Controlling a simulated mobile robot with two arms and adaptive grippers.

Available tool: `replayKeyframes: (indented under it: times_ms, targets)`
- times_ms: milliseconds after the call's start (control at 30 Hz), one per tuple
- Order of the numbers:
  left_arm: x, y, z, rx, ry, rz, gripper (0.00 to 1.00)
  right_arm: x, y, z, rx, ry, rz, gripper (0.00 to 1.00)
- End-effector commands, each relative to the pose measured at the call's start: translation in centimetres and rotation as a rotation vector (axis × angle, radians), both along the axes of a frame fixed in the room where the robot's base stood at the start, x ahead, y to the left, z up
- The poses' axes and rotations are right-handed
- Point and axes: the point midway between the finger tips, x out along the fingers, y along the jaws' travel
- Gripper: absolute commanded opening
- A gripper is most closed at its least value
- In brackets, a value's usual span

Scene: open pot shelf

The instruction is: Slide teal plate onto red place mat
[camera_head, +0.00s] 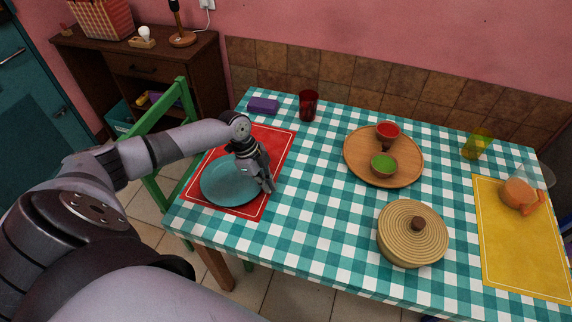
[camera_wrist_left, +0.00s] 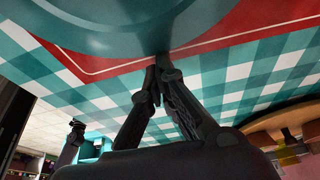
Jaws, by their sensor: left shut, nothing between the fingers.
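The teal plate (camera_head: 229,181) lies on the red place mat (camera_head: 277,148) at the left end of the table, over the mat's lower middle. In the left wrist view the plate (camera_wrist_left: 130,22) fills the top, with the mat (camera_wrist_left: 262,27) showing beside it. My left gripper (camera_head: 268,187) is shut and empty at the plate's right edge, with its fingers pointing down. In the left wrist view its fingertips (camera_wrist_left: 160,62) are close to the plate's rim; whether they touch it I cannot tell. My right gripper is not in view.
A lidded basket (camera_head: 412,234) is in front. A red glass (camera_head: 308,105) and purple block (camera_head: 263,105) stand behind. The table's middle is clear.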

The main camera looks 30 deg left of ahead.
Motion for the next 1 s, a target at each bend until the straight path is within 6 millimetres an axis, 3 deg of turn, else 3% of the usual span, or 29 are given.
replayKeyframes:
  times_ms: [467, 733, 800, 1000]
  targets:
    - [0.0, 0.1, 0.1, -0.002, 0.0, 0.0, 0.0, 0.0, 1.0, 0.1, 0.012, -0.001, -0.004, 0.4]
    - [-0.3, -3.5, 0.6, -0.004, 0.001, 0.005, 0.0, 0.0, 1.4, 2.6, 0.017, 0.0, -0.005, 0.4]
    - [-0.3, -2.1, 1.9, 0.003, -0.005, 0.008, 0.0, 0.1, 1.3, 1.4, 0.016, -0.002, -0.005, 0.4]
    - [-0.6, -0.7, 6.1, 0.003, -0.003, 0.009, 0.0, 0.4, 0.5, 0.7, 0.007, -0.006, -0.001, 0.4]
